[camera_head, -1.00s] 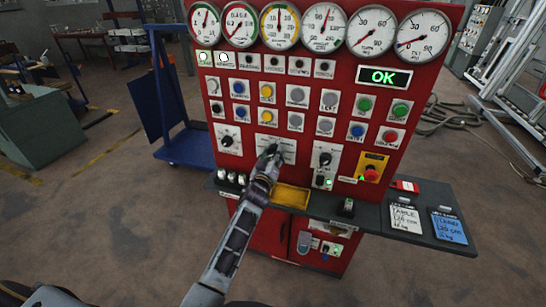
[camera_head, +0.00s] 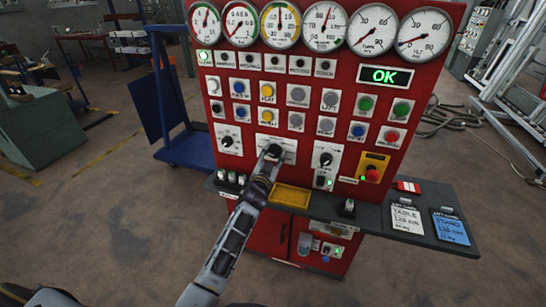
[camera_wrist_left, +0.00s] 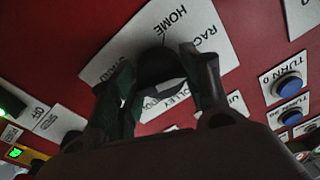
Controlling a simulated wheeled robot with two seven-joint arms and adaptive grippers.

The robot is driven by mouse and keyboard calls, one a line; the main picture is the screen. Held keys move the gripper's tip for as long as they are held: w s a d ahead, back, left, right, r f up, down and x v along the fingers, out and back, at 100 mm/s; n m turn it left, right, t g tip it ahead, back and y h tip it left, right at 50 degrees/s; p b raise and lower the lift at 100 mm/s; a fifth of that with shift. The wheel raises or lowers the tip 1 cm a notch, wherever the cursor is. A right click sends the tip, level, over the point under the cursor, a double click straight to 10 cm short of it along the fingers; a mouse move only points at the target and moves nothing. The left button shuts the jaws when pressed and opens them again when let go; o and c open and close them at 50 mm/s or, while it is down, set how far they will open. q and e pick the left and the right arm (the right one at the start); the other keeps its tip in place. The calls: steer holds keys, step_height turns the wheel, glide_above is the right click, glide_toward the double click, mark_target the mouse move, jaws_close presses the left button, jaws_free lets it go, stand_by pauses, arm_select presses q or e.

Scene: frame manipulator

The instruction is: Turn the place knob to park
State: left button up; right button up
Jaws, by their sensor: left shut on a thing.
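The place knob is a dark knob (camera_wrist_left: 160,70) on a white label plate in the middle of the red panel (camera_head: 345,100). Its plate (camera_head: 287,143) shows in the head view behind my gripper. In the left wrist view "HOME" and the start of "RACK" read on the plate, while other words are partly covered. My left gripper (camera_head: 271,153) is shut on the knob, with one finger on each side in the left wrist view (camera_wrist_left: 157,75). The knob's pointer is hidden, so I cannot tell its setting. My right gripper is out of view.
Other knobs flank it, one left (camera_head: 228,141) and one right (camera_head: 326,159). Buttons and gauges fill the panel above; a green "OK" display (camera_head: 385,76) is lit. A red emergency button (camera_head: 373,173) is right. A yellow tray (camera_head: 291,199) sits on the grey shelf below.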

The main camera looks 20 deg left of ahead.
arm_select(q)
steer(key=m, duration=0.6)
steer(key=shift+h, duration=0.3)
steer(key=o, duration=1)
steer(key=shift+s, duration=0.2)
steer(key=s, duration=1.1)
steer(key=shift+s+a+f, duration=0.25)
steer(key=shift+s+f, duration=0.05)
steer(key=shift+f, duration=0.15)
stand_by(0.6)
